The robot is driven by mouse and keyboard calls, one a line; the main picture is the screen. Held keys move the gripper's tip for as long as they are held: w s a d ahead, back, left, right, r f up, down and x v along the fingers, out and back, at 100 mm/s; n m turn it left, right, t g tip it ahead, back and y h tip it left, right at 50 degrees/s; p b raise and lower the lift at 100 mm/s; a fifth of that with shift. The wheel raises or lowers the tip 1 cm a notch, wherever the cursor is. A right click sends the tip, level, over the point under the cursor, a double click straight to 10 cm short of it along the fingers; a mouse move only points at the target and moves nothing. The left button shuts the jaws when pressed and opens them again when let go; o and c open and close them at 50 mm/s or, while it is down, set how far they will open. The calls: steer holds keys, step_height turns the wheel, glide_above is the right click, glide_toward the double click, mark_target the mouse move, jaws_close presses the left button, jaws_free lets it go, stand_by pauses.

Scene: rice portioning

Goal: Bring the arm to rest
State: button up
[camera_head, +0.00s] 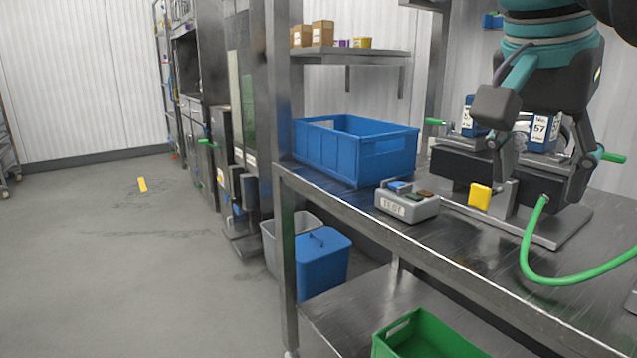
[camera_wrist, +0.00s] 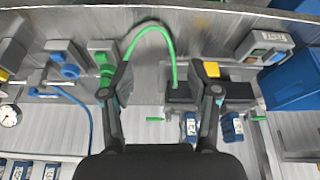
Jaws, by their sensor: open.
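My gripper (camera_head: 540,172) hangs from the upper right of the head view, pointing down over the steel bench (camera_head: 480,245). Its two fingers are spread wide, with nothing held between them. In the wrist view my gripper (camera_wrist: 167,84) also shows its fingers apart. A black and grey fixture (camera_head: 462,168) with a yellow block (camera_head: 480,196) and a green hose (camera_head: 560,281) stands on the bench by the fingers. Whether the fingers touch it cannot be told. The rest of my arm is cut off by the frame edge.
A blue crate (camera_head: 345,157) and a grey button box (camera_head: 406,208) stand on the bench, left of the fixture. Blue-and-white packs labelled 57 (camera_head: 540,133) stand behind my fingers. In the wrist view, valves and a gauge (camera_wrist: 9,116) lie left. Open floor (camera_head: 120,260) is at left.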

steer(key=a+f+n+t+y, duration=0.1)
steer(key=a+f+n, duration=0.1)
steer(key=f, duration=0.9)
steer(key=s+a+f+n+t+y, duration=0.1)
steer(key=f+n, duration=0.3)
steer(key=f, duration=0.7)
steer(key=a+f+n+t+y, duration=0.1)
steer(key=a+f+n, duration=0.2)
steer(key=f, duration=0.8)
steer(key=shift+s+n+y, duration=0.25)
steer(key=shift+n+y, duration=0.05)
steer(key=shift+n, duration=0.3)
stand_by(0.5)
